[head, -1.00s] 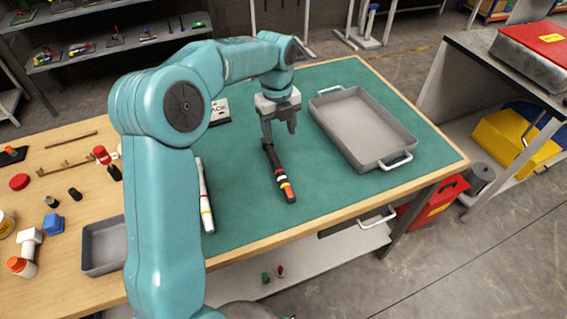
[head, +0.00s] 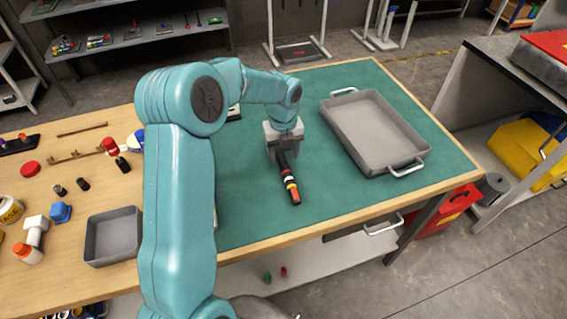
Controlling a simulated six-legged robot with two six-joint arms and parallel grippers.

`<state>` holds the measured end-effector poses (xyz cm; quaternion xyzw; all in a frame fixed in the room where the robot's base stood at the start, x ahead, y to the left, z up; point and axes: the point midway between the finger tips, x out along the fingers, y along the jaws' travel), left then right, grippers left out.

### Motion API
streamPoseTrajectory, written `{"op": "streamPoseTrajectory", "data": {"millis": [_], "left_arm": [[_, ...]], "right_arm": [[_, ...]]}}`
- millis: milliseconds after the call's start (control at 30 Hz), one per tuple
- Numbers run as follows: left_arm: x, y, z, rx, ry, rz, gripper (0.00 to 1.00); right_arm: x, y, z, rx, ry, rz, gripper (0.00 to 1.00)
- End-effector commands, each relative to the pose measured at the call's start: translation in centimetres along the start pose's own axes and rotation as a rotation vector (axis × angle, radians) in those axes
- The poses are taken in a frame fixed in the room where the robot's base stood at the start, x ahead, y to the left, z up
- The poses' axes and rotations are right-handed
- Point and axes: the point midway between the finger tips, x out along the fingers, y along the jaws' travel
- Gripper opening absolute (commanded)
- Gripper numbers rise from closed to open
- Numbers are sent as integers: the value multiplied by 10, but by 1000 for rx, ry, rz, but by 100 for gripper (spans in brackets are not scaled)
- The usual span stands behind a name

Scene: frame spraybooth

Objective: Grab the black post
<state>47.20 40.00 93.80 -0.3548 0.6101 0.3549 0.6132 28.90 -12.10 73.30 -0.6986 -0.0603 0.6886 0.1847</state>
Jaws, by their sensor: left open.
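The black post (head: 289,183) lies on the green mat (head: 245,220), with white, yellow and red bands toward its near end. My left gripper (head: 284,157) is open at the post's far end, with its fingers pointing down around or just above it. The far end of the post is partly hidden by the gripper. I cannot tell if the fingers touch the post. My right gripper is not in view.
A large grey tray (head: 424,153) with white handles stands right of the post. A small grey tray (head: 113,212) and several small parts are at the left on the wooden table. My left arm hides part of the mat. The mat in front of the post is clear.

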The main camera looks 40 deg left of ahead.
Motion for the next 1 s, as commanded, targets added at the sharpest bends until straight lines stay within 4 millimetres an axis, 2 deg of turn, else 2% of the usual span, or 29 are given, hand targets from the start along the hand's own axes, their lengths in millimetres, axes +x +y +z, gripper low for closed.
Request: {"op": "streamPoseTrajectory", "data": {"millis": [200,500,667,700,1000], "left_arm": [[34,0,1,0,4,3,58],[40,-1,1,0,1,0,58],[40,-2,1,0,1,0,6],[40,-1,1,0,1,1,0],[39,-1,1,0,1,0,0]], "right_arm": [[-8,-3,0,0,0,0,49],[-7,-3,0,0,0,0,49],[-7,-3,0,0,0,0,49],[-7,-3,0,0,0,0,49],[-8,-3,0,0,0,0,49]]}}
